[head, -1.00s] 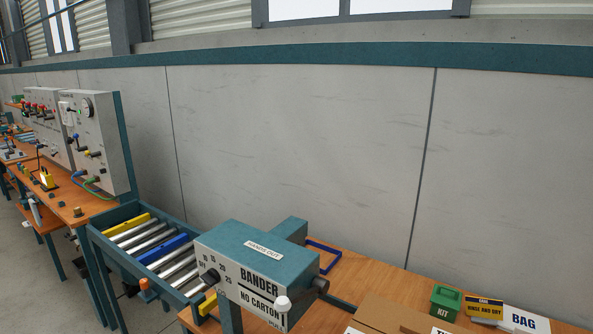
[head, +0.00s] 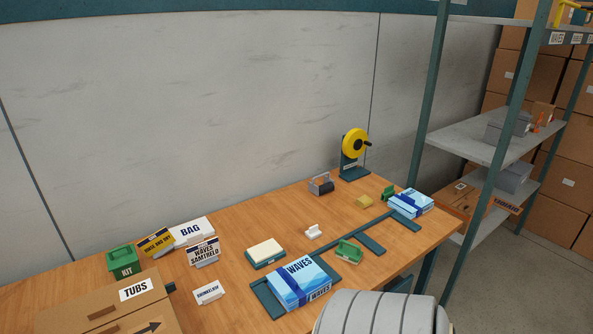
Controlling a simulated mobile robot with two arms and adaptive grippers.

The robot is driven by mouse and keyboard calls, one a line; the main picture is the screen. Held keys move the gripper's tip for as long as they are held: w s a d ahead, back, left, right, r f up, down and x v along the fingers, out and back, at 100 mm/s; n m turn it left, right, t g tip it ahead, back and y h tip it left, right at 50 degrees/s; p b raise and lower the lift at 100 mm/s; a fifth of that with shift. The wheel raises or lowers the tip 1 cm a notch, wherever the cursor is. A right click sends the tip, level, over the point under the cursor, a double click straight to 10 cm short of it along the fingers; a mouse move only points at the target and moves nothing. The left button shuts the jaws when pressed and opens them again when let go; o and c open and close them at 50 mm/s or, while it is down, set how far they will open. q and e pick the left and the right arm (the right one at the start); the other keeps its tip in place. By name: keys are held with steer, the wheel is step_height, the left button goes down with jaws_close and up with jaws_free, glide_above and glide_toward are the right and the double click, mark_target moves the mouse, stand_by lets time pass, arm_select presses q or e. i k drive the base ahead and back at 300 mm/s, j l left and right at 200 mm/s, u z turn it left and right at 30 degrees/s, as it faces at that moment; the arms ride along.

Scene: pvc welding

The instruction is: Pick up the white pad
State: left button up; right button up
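A flat cream-white pad (head: 264,248) lies in a shallow teal tray (head: 268,262) on the wooden table (head: 225,285), near the middle of the head view. Its top face is uncovered. A smaller white block with a raised handle (head: 313,232) stands to its right, apart from it. Neither of my grippers is in view. A ribbed grey rounded part at the bottom edge looks like part of my own arm.
A TUBS carton (head: 110,305), KIT box (head: 122,261) and signs (head: 203,252) are left. A yellow reel (head: 354,143) stands at the back. A metal shelf (head: 485,130) rises right.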

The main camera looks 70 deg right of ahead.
mark_target(313, 232)
steer(key=z, duration=2.25)
steer(key=i+l+u, duration=0.1)
steer(key=u, duration=0.4)
steer(key=i+l+u, duration=0.1)
steer(key=l+u, duration=0.35)
steer(key=j, duration=0.15)
